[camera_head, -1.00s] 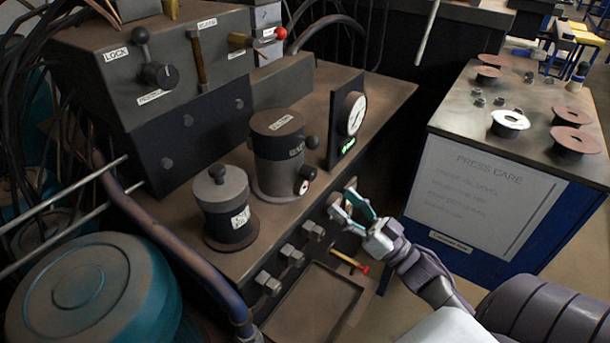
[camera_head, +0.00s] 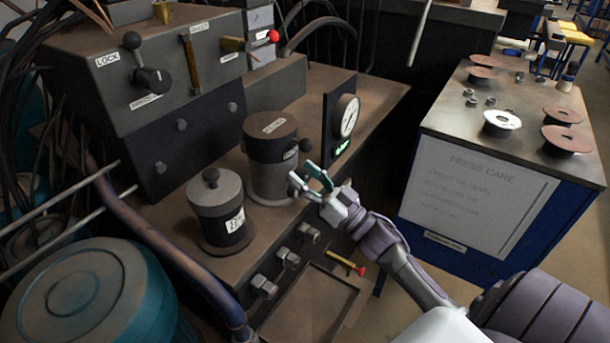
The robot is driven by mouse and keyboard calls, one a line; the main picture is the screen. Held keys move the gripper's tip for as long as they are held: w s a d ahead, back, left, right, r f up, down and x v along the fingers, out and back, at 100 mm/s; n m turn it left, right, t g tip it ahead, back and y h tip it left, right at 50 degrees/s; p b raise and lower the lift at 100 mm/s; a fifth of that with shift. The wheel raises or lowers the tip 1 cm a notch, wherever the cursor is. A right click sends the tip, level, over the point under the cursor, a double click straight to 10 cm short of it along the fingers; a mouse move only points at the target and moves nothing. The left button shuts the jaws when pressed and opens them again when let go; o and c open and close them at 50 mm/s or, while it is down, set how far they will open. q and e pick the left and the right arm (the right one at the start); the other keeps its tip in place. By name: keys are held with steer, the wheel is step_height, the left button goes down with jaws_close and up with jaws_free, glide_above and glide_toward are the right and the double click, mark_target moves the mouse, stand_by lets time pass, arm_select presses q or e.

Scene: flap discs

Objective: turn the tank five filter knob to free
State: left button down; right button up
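The taller grey canister (camera_head: 267,170) stands on the bench with a label on its dark lid. A shorter canister (camera_head: 218,212) with a white label stands at left. The labels are too small to read, so which is tank five is unclear. My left gripper is not in view.
A gauge (camera_head: 346,116) on a dark panel stands behind the gripper. Below the bench edge are several metal fittings (camera_head: 288,257), a red-tipped handle (camera_head: 346,263) and an open tray (camera_head: 312,300). A cabinet (camera_head: 485,195) with discs stands at right.

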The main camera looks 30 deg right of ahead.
jaws_close()
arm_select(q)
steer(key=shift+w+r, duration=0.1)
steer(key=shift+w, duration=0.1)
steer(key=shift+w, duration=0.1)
arm_select(e)
steer(key=shift+n, duration=0.6)
steer(key=n+y, duration=0.2)
steer(key=n, duration=0.1)
steer(key=shift+g, duration=0.4)
steer(key=n+g+y, duration=0.1)
steer(key=n, duration=0.3)
steer(key=shift+y, duration=0.4)
steer(key=n+g+y, duration=0.1)
steer(key=n, duration=0.2)
steer(key=n+g, duration=0.1)
steer(key=n, duration=0.2)
steer(key=shift+y, duration=0.4)
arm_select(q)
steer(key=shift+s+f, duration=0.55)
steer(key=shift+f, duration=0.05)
arm_select(e)
steer(key=shift+n+g+y, duration=0.3)
steer(key=shift+n+g, duration=0.2)
steer(key=shift+n, duration=0.2)
arm_select(q)
steer(key=shift+p, duration=0.3)
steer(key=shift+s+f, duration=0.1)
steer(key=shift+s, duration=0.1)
